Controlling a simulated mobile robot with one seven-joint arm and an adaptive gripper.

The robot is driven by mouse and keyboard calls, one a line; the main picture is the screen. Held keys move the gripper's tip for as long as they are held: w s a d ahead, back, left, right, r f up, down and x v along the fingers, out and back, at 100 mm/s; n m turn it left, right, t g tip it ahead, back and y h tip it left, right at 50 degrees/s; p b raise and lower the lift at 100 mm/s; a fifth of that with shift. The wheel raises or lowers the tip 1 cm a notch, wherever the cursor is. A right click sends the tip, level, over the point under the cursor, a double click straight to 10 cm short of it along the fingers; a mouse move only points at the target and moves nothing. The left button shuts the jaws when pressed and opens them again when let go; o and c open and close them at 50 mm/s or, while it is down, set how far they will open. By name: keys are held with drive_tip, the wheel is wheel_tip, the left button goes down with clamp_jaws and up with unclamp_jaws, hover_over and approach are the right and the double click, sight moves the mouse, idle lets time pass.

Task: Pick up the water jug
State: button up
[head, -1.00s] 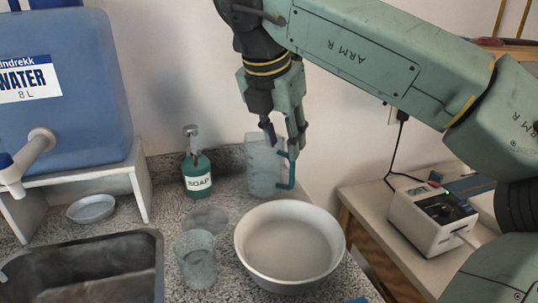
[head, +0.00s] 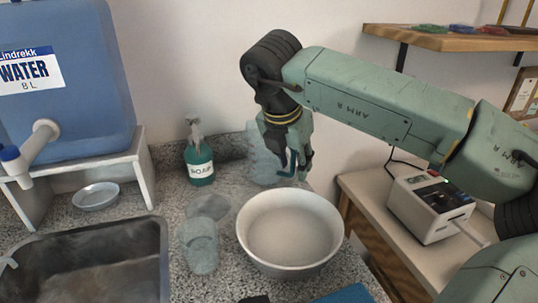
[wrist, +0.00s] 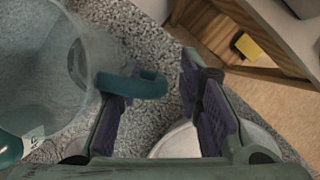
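The water jug (head: 260,158) is a translucent pitcher with a teal handle. It stands on the speckled counter near the back wall, partly hidden by my gripper (head: 295,165). In the wrist view the jug (wrist: 38,65) fills the left side, and its teal handle (wrist: 140,85) reaches rightward. My gripper (wrist: 160,75) is open there, its dark padded fingers apart. The handle crosses the left finger and its outer end lies between the fingers; the right finger is clear of it. Whether the handle touches the left finger cannot be told.
A white bowl (head: 290,268) sits in front of the jug. A green soap bottle (head: 199,165) is to its left, with a clear cup (head: 199,246) nearer. A blue water tank (head: 75,115) stands beyond the sink (head: 95,265). A white device (head: 425,205) is on the right table.

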drive_tip(key=shift+c, duration=0.3)
clamp_jaws()
idle(0.5)
